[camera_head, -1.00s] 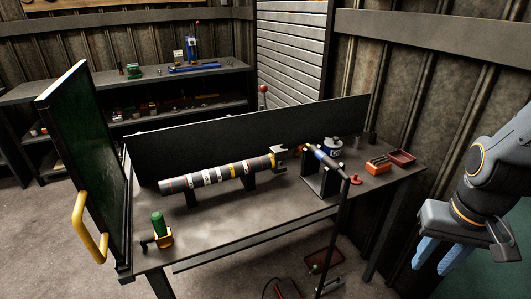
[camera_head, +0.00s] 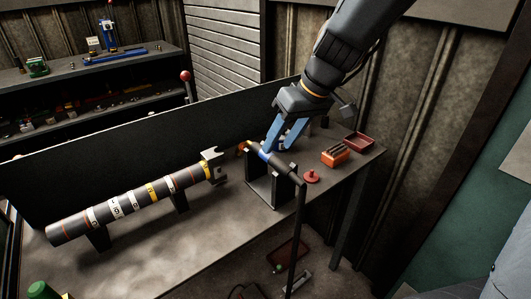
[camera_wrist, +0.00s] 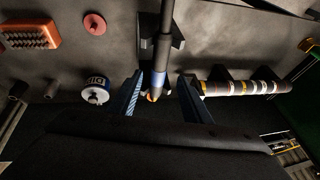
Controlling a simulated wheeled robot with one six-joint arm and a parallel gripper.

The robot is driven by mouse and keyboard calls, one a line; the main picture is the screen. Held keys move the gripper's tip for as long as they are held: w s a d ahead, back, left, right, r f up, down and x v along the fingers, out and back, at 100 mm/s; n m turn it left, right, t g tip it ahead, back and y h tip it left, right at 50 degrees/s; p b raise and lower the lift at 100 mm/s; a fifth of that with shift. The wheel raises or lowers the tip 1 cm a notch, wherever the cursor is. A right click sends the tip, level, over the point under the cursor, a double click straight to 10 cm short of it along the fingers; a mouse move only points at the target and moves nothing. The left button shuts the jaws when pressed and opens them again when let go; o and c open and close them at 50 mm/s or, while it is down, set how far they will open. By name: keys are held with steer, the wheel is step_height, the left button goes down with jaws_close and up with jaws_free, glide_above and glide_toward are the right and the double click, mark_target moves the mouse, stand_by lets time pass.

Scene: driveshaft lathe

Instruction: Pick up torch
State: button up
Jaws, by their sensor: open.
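The torch (camera_head: 284,169) has a black body, a blue band and a yellow-orange tip. It lies across a dark stand (camera_head: 262,190) on the workbench, and a dark hose hangs from its near end. My gripper (camera_head: 278,149) is open above it, with blue fingers pointing down at the blue band. In the wrist view the torch (camera_wrist: 163,48) runs between the two spread fingers (camera_wrist: 160,92), with its tip near the gap and room on both sides. I cannot tell the height left between fingers and torch.
A striped driveshaft (camera_head: 130,201) rests on supports to the left. A red knob-like piece (camera_head: 312,177), an orange block (camera_head: 335,158) and a red tray (camera_head: 359,142) lie to the right. A dark panel (camera_head: 120,165) runs along the bench back.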

steer(key=shift+w+a+f, duration=0.15)
steer(key=shift+w+f, duration=0.05)
steer(key=shift+w, duration=0.1)
steer(key=shift+x, duration=1.15)
steer(key=shift+w+p+x, duration=0.15)
steer(key=shift+p+x, duration=0.2)
steer(key=shift+x, duration=0.9)
steer(key=shift+w+p+x, duration=0.1)
steer(key=shift+p+x, duration=0.2)
steer(key=shift+x, duration=0.9)
steer(key=shift+r, duration=0.1)
steer(key=shift+c, duration=0.2)
jaws_close()
